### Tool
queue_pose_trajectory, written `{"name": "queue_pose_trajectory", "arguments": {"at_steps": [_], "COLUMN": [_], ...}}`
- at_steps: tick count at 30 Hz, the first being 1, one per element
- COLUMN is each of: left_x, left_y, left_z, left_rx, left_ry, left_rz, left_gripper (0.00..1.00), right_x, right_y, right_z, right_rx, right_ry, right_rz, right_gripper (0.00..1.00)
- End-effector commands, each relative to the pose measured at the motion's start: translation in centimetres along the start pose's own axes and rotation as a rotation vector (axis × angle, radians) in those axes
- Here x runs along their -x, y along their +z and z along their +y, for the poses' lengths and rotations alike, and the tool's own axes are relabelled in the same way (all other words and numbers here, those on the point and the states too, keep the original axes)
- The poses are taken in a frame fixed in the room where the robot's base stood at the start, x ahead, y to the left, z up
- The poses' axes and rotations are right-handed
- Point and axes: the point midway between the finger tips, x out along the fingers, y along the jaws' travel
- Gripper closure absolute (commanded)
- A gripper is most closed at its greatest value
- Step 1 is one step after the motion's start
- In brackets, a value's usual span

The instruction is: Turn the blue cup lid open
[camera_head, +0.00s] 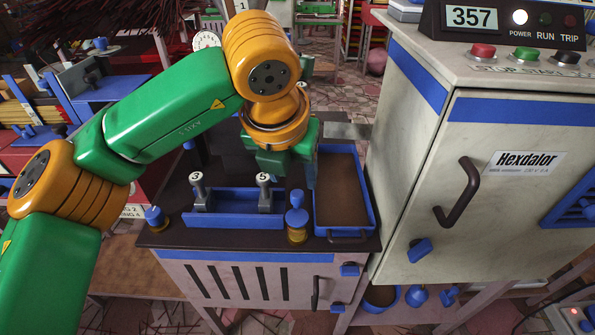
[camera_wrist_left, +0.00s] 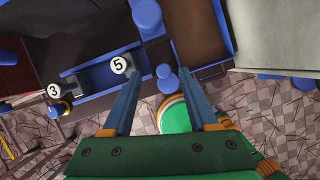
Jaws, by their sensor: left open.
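A small amber cup (camera_head: 297,235) with a blue lid (camera_head: 297,216) stands upright at the front of the dark table, right of the lever marked 5. A blue knob rises from the lid. In the left wrist view the lid (camera_wrist_left: 166,82) shows between the two fingertips, apart from both. My left gripper (camera_wrist_left: 160,76) is open and empty. In the head view my left gripper (camera_head: 285,162) is mostly hidden by its own wrist, above the table and behind the cup. I cannot tell its exact height over the lid. My right gripper is in no view.
A blue lever box (camera_head: 225,221) with levers 3 and 5 lies left of the cup. A blue-rimmed tray (camera_head: 368,225) lies to the right. The grey Hexdalor cabinet (camera_head: 500,215) stands right of it. Another blue-topped piece (camera_head: 155,216) sits at the table's left front corner.

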Motion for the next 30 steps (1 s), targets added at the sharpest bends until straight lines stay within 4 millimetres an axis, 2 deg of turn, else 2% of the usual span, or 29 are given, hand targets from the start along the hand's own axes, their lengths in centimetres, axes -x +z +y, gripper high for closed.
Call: {"name": "queue_pose_trajectory", "arguments": {"at_steps": [6,9,18,24,25,30], "left_x": [-4.4,-5.8,-6.4,-6.4,-6.4,-6.4], "left_y": [-0.2,-0.2,-0.1,-0.1,-0.1,-0.1], "left_z": [-0.1,-0.1,-0.2,-0.2,-0.2,-0.2], "left_rx": [-0.003,-0.003,-0.004,-0.005,-0.005,-0.006], "left_ry": [-0.003,-0.004,-0.006,-0.006,-0.006,-0.007], "left_rz": [0.006,0.005,0.002,0.002,0.002,0.002], "left_gripper": [0.41,0.41,0.41,0.95,1.0,1.0], "right_x": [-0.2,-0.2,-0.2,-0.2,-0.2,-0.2], "right_y": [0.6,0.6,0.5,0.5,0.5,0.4], "right_z": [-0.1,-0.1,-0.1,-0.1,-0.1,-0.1], "right_rx": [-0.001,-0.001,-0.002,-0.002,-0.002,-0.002], "right_ry": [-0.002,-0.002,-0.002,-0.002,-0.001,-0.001], "right_rz": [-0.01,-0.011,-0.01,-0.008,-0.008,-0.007], "right_gripper": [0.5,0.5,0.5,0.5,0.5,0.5]}}
